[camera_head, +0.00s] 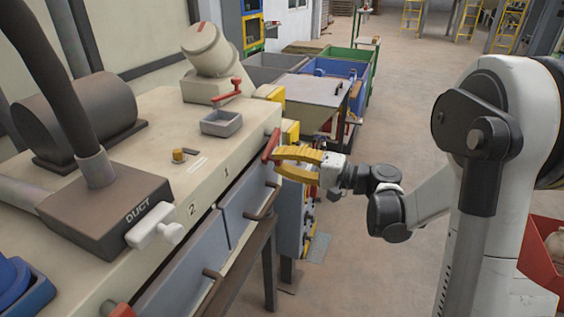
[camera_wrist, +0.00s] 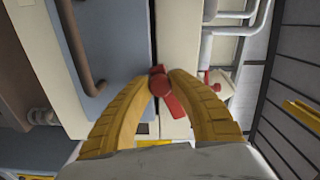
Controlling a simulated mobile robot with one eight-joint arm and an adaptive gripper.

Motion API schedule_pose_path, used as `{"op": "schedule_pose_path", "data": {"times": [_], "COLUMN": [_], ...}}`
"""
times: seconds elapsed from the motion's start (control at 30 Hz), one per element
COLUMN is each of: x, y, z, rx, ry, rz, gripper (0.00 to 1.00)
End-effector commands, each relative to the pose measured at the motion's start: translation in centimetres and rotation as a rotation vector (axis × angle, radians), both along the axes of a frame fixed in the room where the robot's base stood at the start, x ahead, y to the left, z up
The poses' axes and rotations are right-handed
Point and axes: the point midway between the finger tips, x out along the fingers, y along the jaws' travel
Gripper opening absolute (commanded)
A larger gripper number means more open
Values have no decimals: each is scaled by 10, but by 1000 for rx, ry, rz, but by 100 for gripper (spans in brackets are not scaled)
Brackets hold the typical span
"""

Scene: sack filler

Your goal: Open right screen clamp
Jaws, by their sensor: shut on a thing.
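The right screen clamp (camera_head: 271,145) is a red lever at the right end of the cream machine's front edge, beside the drawer marked 1. In the wrist view the red clamp (camera_wrist: 161,84) has a round hub and a short arm slanting down to the right. My gripper (camera_head: 278,157) has yellow fingers that reach the clamp from the right. In the wrist view my gripper (camera_wrist: 161,78) has its fingertips closed on either side of the clamp's hub. In the head view the fingers partly hide the clamp's lower part.
A left red clamp (camera_head: 122,311) shows at the bottom edge. Grey drawer fronts (camera_head: 248,205) with brown handles lie below the machine top. A red-handled valve (camera_head: 228,90) stands above a small grey tray (camera_head: 221,123). Bins (camera_head: 345,69) stand behind. The floor (camera_head: 400,120) to the right is mostly clear.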

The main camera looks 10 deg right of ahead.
Motion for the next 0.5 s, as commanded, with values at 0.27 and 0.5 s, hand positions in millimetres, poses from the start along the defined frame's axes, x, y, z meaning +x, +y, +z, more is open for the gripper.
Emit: {"op": "schedule_pose_path", "data": {"times": [0.27,0.5], "x": [-5,-6], "y": [4,5], "z": [17,26], "rx": [127,199], "ry": [175,273], "rz": [5,5], "gripper": [0,0]}}
